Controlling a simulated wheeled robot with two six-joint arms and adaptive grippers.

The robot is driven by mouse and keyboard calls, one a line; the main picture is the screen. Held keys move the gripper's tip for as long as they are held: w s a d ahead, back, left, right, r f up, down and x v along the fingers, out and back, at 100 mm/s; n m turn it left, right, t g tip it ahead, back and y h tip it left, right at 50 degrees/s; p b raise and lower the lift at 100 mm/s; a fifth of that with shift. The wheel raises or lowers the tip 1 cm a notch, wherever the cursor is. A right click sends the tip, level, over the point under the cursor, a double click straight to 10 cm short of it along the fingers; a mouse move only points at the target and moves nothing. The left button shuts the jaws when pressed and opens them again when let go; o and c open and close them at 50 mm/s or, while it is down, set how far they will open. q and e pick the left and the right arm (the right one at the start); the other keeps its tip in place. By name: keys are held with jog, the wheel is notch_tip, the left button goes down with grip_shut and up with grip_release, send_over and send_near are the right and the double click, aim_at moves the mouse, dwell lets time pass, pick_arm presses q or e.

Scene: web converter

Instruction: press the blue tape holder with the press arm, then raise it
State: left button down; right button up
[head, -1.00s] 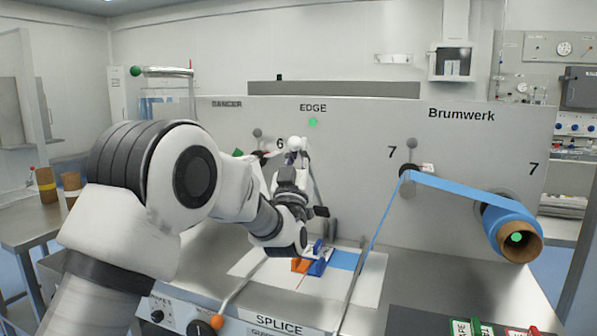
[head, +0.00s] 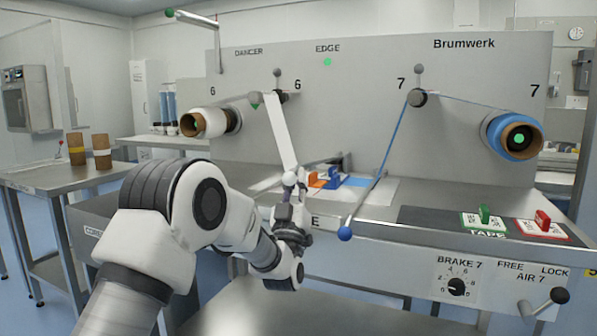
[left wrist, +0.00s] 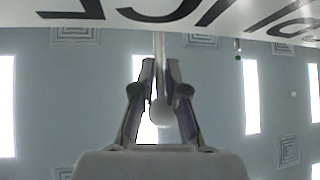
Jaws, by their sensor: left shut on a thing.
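The blue tape holder (head: 334,177) sits on the splice table, right of an orange holder (head: 316,181). My left gripper (head: 290,188) is at the table's front edge, left of and nearer than the blue holder. It is shut on a white ball knob (head: 289,178), which I take to be the press arm's. In the left wrist view, the knob (left wrist: 161,111) and its thin rod (left wrist: 159,65) show between the fingers (left wrist: 160,85). Whether the press arm touches the blue holder cannot be told. My right gripper is not in view.
A lever with a blue ball (head: 345,233) juts out at the front, right of my gripper. White web (head: 281,130) and blue web (head: 388,150) run down to the table. A dark panel with green and red switches (head: 485,214) lies at right.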

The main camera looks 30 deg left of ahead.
pick_arm(q)
jog(key=shift+s+a+f+b, duration=0.15)
jog(key=shift+f+b, duration=0.5)
jog(key=shift+f, duration=1.1)
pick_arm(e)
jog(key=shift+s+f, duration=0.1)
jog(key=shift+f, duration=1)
pick_arm(q)
jog(key=c, duration=1.4)
grip_release()
jog(key=shift+c, duration=0.2)
jog(key=shift+o, duration=1.3)
jog(key=shift+s+a+r, duration=0.1)
jog(key=shift+s+a, duration=0.15)
jog(key=v, duration=0.7)
jog(key=shift+f, duration=0.2)
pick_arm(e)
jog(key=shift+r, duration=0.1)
pick_arm(q)
jog(key=shift+d, duration=0.15)
